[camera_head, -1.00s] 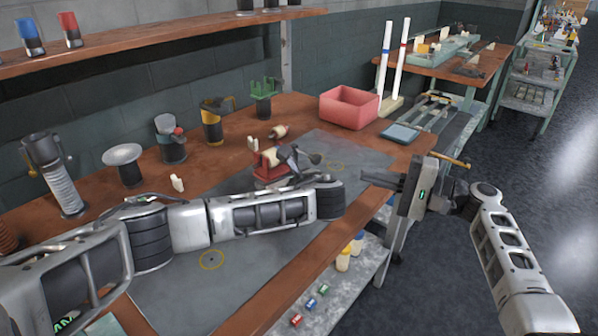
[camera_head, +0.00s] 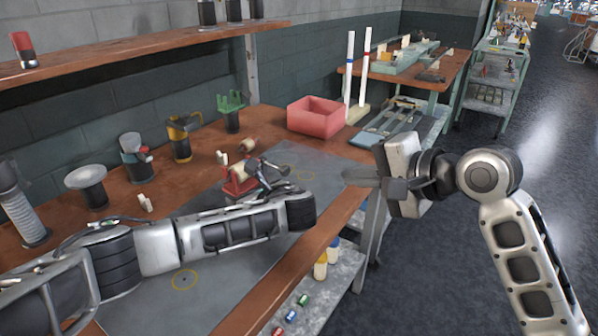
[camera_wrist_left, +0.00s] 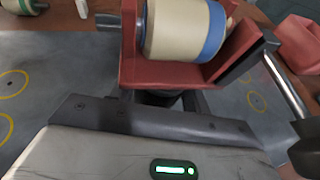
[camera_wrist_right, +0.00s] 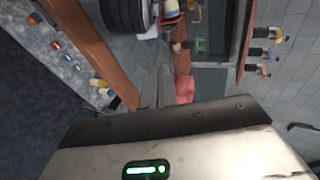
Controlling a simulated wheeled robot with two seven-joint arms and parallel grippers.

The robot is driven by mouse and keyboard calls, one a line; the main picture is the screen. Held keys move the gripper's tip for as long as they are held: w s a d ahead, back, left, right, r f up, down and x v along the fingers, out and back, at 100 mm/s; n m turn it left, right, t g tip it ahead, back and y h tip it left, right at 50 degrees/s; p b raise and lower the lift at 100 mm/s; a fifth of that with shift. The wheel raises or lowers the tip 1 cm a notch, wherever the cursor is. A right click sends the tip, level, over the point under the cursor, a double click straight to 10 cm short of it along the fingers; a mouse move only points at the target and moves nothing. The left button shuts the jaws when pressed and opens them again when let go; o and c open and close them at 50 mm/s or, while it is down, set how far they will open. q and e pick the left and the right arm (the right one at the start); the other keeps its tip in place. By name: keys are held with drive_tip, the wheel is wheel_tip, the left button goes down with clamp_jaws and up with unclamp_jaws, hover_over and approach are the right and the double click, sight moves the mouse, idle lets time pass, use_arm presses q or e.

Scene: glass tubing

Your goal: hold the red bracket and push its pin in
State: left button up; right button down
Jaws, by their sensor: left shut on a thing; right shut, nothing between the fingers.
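The red bracket (camera_head: 235,184) stands on the grey mat of the bench. It shows close up in the left wrist view (camera_wrist_left: 165,73), with a cream roller with a blue band (camera_wrist_left: 180,28) between its upright sides. A metal rod with a dark end (camera_wrist_left: 286,85) runs beside its right side; I cannot tell whether this is the pin. My left gripper (camera_head: 268,182) is shut on the bracket, its fingers partly hidden under it. My right gripper (camera_head: 350,177) is shut and empty, right of the bracket by the bench edge, fingers pointing left. Its fingers show in the right wrist view (camera_wrist_right: 158,88).
A pink-red bin (camera_head: 315,118) stands at the bench's back right, beside two tall white tubes (camera_head: 349,75). A green holder (camera_head: 231,112), a yellow-black holder (camera_head: 181,140) and other stands line the back. Open floor lies right of the bench.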

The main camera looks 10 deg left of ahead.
approach(284, 167)
drive_tip(key=w+a+f, duration=0.1)
drive_tip(key=f, duration=0.1)
drive_tip(key=w+a+f, duration=0.1)
drive_tip(key=a+f, duration=0.1)
drive_tip(key=shift+w+a, duration=0.2)
drive_tip(key=shift+w, duration=0.05)
drive_tip(key=shift+w+a, duration=0.25)
drive_tip(key=shift+a, duration=0.15)
drive_tip(key=shift+w+a, duration=0.35)
drive_tip(key=shift+a, duration=0.4)
drive_tip(key=shift+w+a, duration=0.4)
drive_tip(key=shift+a, duration=0.4)
use_arm(q)
drive_tip(key=shift+d, duration=0.1)
use_arm(e)
drive_tip(key=shift+f, duration=0.1)
drive_tip(key=shift+s+d, duration=0.25)
drive_tip(key=shift+d, duration=0.2)
drive_tip(key=v, duration=1.3)
drive_tip(key=shift+d+f, duration=0.15)
drive_tip(key=shift+f, duration=0.15)
